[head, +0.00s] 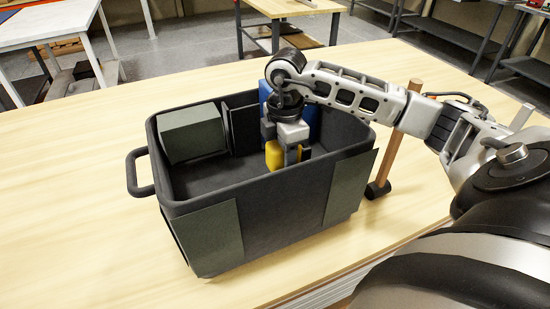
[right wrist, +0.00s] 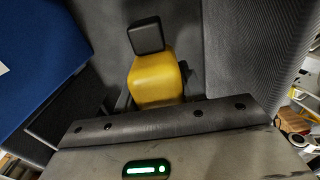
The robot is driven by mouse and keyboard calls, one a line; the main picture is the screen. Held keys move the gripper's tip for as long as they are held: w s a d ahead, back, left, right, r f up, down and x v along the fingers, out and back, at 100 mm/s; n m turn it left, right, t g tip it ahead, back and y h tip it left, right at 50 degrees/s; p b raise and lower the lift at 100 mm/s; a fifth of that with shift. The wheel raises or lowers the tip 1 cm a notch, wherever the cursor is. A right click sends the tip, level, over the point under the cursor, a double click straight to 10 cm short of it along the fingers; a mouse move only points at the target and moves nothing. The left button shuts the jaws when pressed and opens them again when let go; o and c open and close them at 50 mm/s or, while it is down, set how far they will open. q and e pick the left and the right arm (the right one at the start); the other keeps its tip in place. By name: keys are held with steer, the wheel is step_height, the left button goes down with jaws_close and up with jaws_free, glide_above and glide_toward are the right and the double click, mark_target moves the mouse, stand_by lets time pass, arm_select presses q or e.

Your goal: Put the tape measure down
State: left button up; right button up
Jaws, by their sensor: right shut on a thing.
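The tape measure (head: 274,155) is yellow with a dark part, and it is inside the dark grey crate (head: 285,215). My right gripper (head: 287,152) reaches down into the crate and is shut on the tape measure. In the right wrist view the tape measure (right wrist: 158,78) shows between the fingers, with a black block-shaped part at its far end. I cannot tell whether it touches the crate floor. My left gripper is not in view.
A blue thing (head: 313,120) stands in the crate behind my gripper, and it also fills the left of the right wrist view (right wrist: 35,65). A grey-green box (head: 192,133) is at the crate's left. A wooden-handled hammer (head: 392,145) stands right of the crate. The tabletop (head: 80,210) at left is clear.

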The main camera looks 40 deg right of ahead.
steer(key=shift+f+p, duration=0.4)
steer(key=shift+f, duration=3.25)
steer(key=shift+f, duration=0.1)
steer(key=o, duration=1.3)
step_height(320, 180, up, 12)
steer(key=shift+r+b, duration=0.1)
steer(key=shift+b, duration=0.7)
